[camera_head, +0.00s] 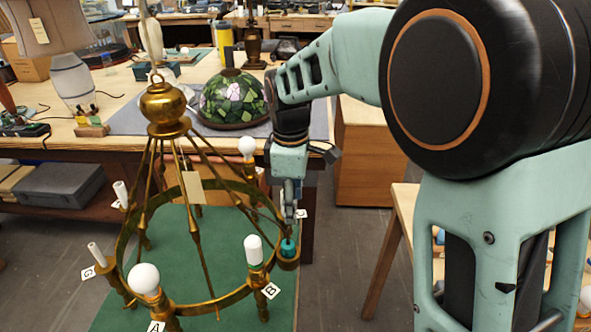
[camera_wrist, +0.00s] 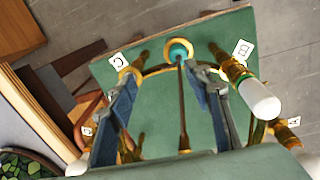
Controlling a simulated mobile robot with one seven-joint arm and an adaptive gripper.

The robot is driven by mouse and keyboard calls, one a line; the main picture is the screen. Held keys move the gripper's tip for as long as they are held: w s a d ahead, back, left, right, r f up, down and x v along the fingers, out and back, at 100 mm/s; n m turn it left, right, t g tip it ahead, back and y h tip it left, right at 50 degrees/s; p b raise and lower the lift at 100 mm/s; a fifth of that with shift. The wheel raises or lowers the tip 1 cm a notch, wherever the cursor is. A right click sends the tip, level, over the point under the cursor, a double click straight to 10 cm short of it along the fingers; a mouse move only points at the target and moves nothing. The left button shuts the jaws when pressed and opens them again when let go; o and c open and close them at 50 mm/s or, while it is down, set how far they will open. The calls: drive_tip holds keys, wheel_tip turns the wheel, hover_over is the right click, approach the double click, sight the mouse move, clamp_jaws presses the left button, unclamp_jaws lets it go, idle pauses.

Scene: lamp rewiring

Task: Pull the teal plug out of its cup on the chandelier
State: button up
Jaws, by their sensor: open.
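The teal plug (camera_head: 288,246) sits in a brass cup (camera_head: 289,263) on the right side of the chandelier's ring (camera_head: 218,303). The plug's top also shows in the wrist view (camera_wrist: 178,51), near the top middle. My gripper (camera_head: 290,213) points down, just above the plug in the head view. In the wrist view its two fingers (camera_wrist: 164,82) are apart with nothing held between them. The plug appears beyond the fingertips, between them and a little toward the right one. I see no contact between finger and plug.
A bulb (camera_head: 247,147) and slanting brass rods (camera_head: 205,230) are also near my gripper. A stained-glass lamp (camera_head: 232,98) stands on the bench behind.

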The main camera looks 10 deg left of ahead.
sight(288, 243)
drive_tip(key=s+f, duration=0.1)
drive_tip(key=s+a+f+n+g, duration=0.1)
drive_tip(key=shift+a+f, duration=0.15)
drive_tip(key=shift+f, duration=0.15)
wheel_tip(288, 243, down, 10)
drive_tip(key=shift+r, duration=0.15)
drive_tip(key=c, duration=1.2)
drive_tip(key=shift+c, duration=0.2)
drive_tip(key=shift+r+p, duration=1.5)
drive_tip(key=shift+r, duration=0.75)
